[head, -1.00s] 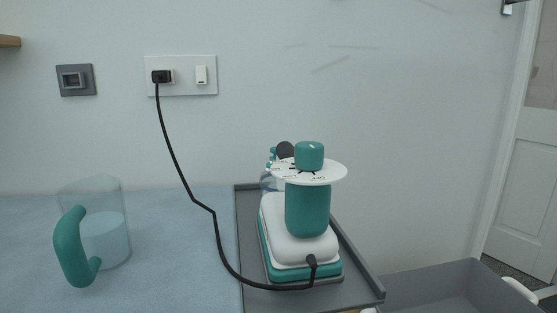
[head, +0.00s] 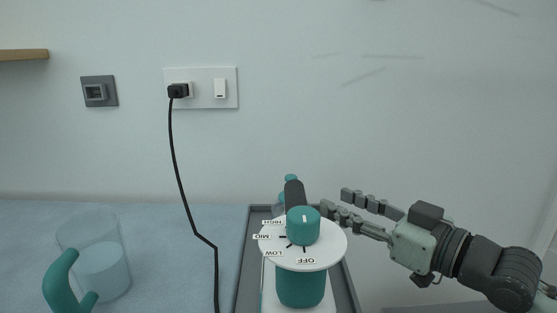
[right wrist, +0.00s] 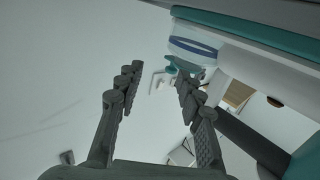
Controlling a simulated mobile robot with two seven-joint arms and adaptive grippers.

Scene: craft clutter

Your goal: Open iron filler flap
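The teal and white iron stands on a grey tray, with its white dial plate (head: 330,248) and teal knob (head: 303,226) facing me. The dial has OFF, LOW, MID and HIGH marks. A small teal piece (head: 291,178), perhaps the filler flap, shows at the iron's far end. In the right wrist view a teal tab (right wrist: 178,64) sits by a clear part with a blue band, just beyond the fingertips. My right gripper (head: 336,202) is open and empty beside the iron's far end; its two spread fingers also show in the wrist view (right wrist: 158,80). My left gripper is out of view.
A clear jug (head: 100,262) with a teal handle stands on the blue worktop (head: 180,225) at left. The grey tray (head: 246,265) has a raised rim.

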